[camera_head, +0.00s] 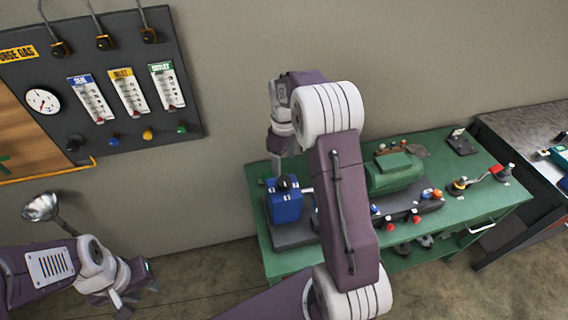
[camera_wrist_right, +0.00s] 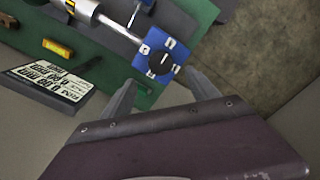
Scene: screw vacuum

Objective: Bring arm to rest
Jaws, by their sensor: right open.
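My right arm rises through the middle of the head view and bends down at the far side. Its gripper (camera_head: 275,168) is near the blue block (camera_head: 286,204) on the green table, partly hidden by the wrist. In the right wrist view, the two fingers of this gripper (camera_wrist_right: 163,92) are apart with nothing between them. The blue block with its black round knob (camera_wrist_right: 159,62) shows beyond the fingertips; I cannot tell whether they touch it. My left gripper (camera_head: 124,298) is low at the left, away from the table; its finger opening is unclear.
The green table (camera_head: 490,209) carries a green pump-like machine (camera_head: 394,172) and several small red and orange knobs. A dark gauge panel (camera_head: 120,70) hangs on the wall. A shiny metal bowl shape (camera_head: 40,206) is above my left arm. A second bench (camera_head: 520,130) stands right.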

